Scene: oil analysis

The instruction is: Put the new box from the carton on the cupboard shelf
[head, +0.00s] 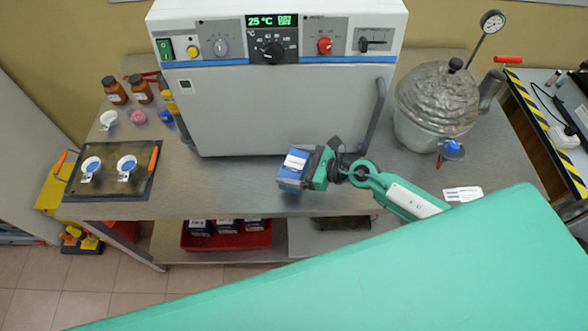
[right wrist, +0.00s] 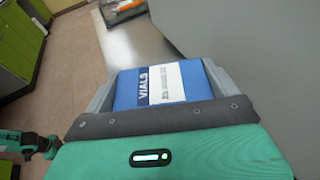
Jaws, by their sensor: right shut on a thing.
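My right gripper (head: 318,168) is shut on a blue box with a white label (head: 293,168). It holds the box above the front edge of the steel bench, in front of the oven. In the right wrist view the box (right wrist: 160,86) reads "VIALS" and sits between the two grey fingers. A red container (head: 228,240) on the lower shelf (head: 185,245) holds several similar blue boxes. A green and dark arm part (right wrist: 38,145) at the left of the right wrist view may be my left arm; its jaws cannot be made out.
A white oven (head: 275,110) with its door shut stands on the bench. A metal vessel with a gauge (head: 437,100) stands right of it. A dark tray (head: 110,182) with two white cups and several small bottles are at the left. Green cabinets (right wrist: 20,50) show in the right wrist view.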

